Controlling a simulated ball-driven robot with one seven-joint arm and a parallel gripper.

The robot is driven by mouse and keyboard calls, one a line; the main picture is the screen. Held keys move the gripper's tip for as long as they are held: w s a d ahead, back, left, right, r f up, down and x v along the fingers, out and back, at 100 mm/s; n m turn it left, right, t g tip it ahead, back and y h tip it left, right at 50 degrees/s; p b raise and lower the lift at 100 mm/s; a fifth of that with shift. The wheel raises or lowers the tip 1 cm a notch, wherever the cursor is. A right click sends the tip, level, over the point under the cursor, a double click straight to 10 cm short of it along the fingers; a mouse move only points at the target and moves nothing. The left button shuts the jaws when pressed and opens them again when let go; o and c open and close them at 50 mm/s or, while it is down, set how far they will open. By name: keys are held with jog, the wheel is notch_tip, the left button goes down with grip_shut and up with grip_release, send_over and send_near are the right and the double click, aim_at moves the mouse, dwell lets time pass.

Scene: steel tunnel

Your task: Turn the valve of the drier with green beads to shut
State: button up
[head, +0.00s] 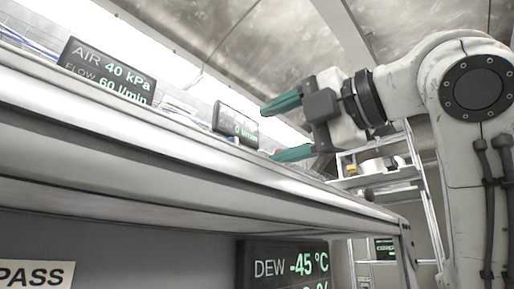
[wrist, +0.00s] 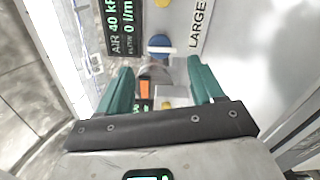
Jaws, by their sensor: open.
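My gripper (head: 268,133) is open and empty, with two teal fingers raised beside the long grey shelf edge. It also shows in the wrist view (wrist: 160,65). Beyond the gap between the fingers there is a blue round part (wrist: 159,43) with a white piece across it; I cannot tell whether it is a valve handle. An orange part (wrist: 145,88) shows between the fingers, close to a small yellow part (wrist: 167,103). The fingers appear apart from all of these. No green beads can be made out, so which drier this is cannot be told.
A display reading AIR 40 kPa, 60 l/min (head: 107,70) stands at left; another (head: 236,124) is near my gripper. A DEW -45 °C display (head: 285,264) and a PASS sign (head: 36,274) are below the grey shelf (head: 190,148). A rack (head: 385,180) stands behind. A LARGE label (wrist: 199,25) is ahead.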

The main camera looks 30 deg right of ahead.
jog(key=shift+v, duration=1.45)
